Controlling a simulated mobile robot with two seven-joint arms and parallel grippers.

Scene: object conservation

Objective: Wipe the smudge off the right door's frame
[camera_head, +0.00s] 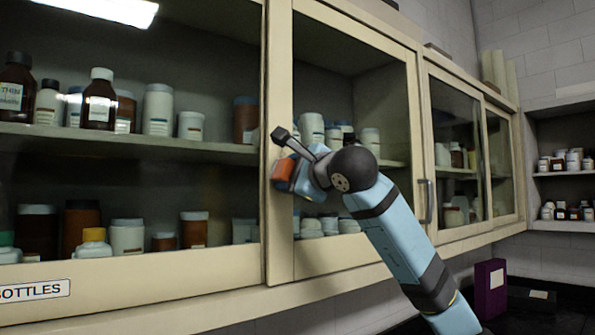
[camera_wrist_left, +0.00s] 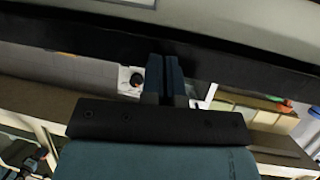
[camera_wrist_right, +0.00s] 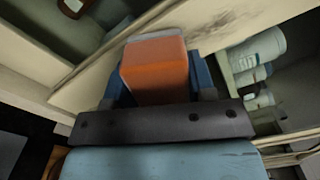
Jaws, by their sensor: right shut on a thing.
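My right gripper (camera_wrist_right: 160,80) is shut on an orange sponge (camera_wrist_right: 155,65) with a pale end face. In the head view the sponge (camera_head: 284,172) is at the cream upright frame of the right sliding door (camera_head: 279,80). Whether it touches the frame is hard to tell. A dark, streaky smudge (camera_wrist_right: 235,18) shows on the cream frame in the right wrist view, just right of and beyond the sponge. My left gripper (camera_wrist_left: 165,78) shows only in the left wrist view, its blue fingers together with nothing visible between them.
Bottles and jars (camera_head: 158,110) stand on shelves behind the glass doors. A door handle (camera_head: 427,200) is right of my right forearm. A purple box (camera_head: 490,290) stands on the dark counter below. An open shelf (camera_head: 562,174) is at the far right.

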